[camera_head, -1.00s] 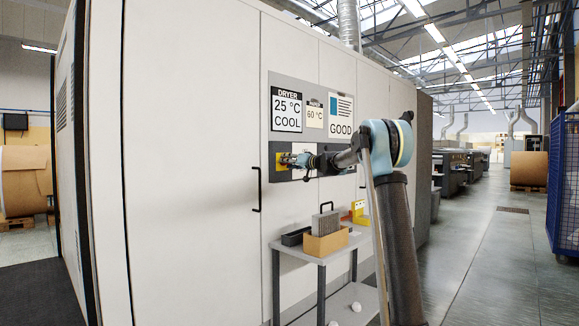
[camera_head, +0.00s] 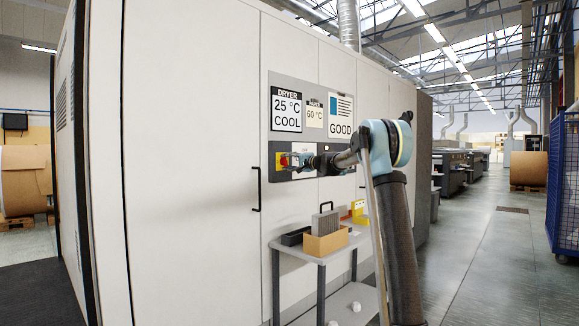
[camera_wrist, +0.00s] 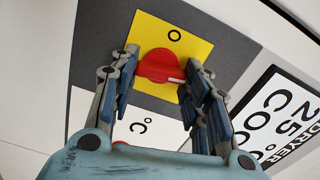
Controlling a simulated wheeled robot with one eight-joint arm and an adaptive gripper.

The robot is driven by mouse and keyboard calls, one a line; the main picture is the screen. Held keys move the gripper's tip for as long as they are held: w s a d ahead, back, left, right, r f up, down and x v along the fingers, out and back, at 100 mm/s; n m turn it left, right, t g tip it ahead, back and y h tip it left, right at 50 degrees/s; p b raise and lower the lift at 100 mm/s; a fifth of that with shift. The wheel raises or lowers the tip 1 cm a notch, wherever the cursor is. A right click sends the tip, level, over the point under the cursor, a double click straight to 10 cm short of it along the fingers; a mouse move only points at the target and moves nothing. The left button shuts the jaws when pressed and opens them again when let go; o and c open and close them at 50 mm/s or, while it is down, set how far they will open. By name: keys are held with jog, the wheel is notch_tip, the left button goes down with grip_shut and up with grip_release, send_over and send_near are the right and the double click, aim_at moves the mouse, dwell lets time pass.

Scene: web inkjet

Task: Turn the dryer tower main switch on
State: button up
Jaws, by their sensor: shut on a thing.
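The main switch is a red rotary knob (camera_wrist: 158,66) on a yellow plate (camera_wrist: 203,45) in the wrist view. A white pointer line on the knob points to the right there, away from the O mark at the plate's top. My gripper (camera_wrist: 162,72) has a finger on each side of the knob and is shut on it. In the head view the yellow plate (camera_head: 278,165) and a bit of the red knob (camera_head: 284,160) show at the left end of the grey control strip. My gripper (camera_head: 293,161) covers part of them from the right.
Above the strip, a dryer panel (camera_head: 313,88) reads 25 °C COOL, 60 °C and GOOD. A vertical door handle (camera_head: 257,189) is to its left. A small grey table (camera_head: 311,255) with a box (camera_head: 326,241) and trays stands below my arm. The aisle floor (camera_head: 487,250) at right is clear.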

jog(key=shift+w+d+f+m, duration=0.1)
jog(key=shift+d+m, duration=0.05)
jog(key=shift+m, duration=0.85)
jog(key=o, duration=1.1)
jog(key=shift+f, duration=0.1)
jog(key=shift+c, duration=0.2)
jog(key=v, duration=1.2)
